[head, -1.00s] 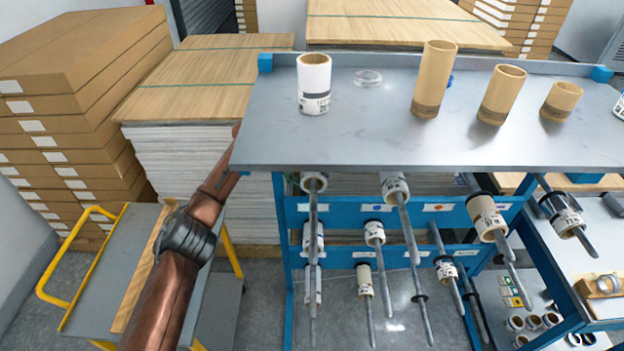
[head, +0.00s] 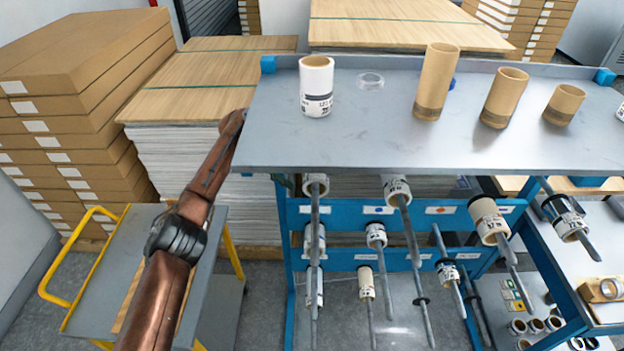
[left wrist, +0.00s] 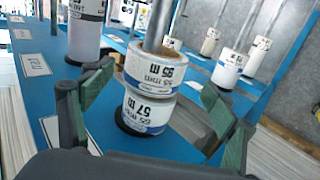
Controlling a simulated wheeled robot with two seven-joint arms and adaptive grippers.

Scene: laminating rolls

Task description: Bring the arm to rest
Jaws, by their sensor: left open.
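My left arm (head: 195,215) comes in from the lower left in the head view and reaches behind the left end of the grey top shelf. Its hand is mostly hidden there. In the left wrist view my left gripper (left wrist: 157,92) is open, with one green-padded finger on each side of two stacked white labelled rolls (left wrist: 150,92) on a metal rod. I cannot tell whether the fingers touch the rolls. My right gripper is not in view.
The blue rack's grey top shelf (head: 400,140) holds a white roll (head: 316,88) and brown cardboard tubes (head: 437,80). Rods with rolls (head: 490,222) jut out below it. A yellow-handled cart (head: 95,300) and stacked boxes (head: 75,100) stand on the left.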

